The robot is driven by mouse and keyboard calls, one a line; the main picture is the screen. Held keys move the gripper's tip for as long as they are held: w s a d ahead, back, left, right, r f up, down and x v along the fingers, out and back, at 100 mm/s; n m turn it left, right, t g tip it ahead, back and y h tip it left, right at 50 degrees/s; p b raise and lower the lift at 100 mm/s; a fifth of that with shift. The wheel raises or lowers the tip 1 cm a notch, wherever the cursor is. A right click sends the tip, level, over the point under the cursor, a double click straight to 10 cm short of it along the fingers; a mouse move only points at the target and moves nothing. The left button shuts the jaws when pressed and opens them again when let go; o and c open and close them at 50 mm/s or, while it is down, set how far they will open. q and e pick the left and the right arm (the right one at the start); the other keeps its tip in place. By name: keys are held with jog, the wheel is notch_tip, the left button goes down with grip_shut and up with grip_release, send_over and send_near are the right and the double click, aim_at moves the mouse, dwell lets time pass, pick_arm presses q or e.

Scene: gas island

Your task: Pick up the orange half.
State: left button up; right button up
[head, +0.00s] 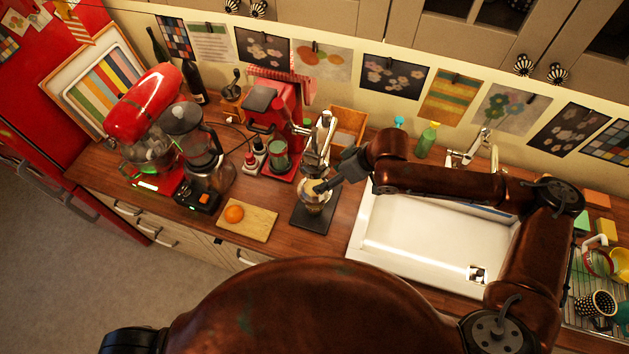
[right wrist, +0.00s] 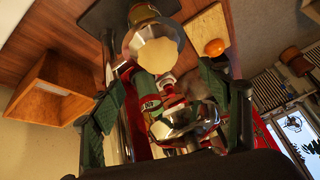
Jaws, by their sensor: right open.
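The orange half (head: 234,214) is a small round orange shape on a wooden cutting board (head: 262,222) on the counter. It also shows in the right wrist view (right wrist: 214,47), at the upper right, beyond the fingers. My right gripper (head: 320,187) is open beside the metal juicer (head: 313,200), to the right of the orange half and apart from it. In the right wrist view, the juicer's pale round top (right wrist: 156,52) shows between and beyond the green-padded fingers. I see nothing held. My left gripper is not in view.
A blender (head: 205,160) and a red stand mixer (head: 150,110) stand left of and behind the board. A red coffee machine (head: 278,110) stands behind it. The juicer is between my right gripper and the board. A white sink (head: 430,245) lies to the right.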

aim_at(318, 183)
jog(key=shift+x, duration=0.95)
jog(key=p+x, duration=0.1)
jog(key=x, duration=0.3)
jog(key=shift+a+f+p, duration=0.1)
jog(key=shift+f+p, duration=0.05)
jog(key=shift+p, duration=0.25)
jog(key=shift+w+a+f, duration=0.1)
jog(key=shift+a+f, duration=0.1)
jog(key=shift+f, duration=0.15)
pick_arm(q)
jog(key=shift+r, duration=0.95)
pick_arm(e)
jog(key=c, duration=1.3)
jog(key=shift+c, duration=0.4)
jog(key=shift+r, duration=0.15)
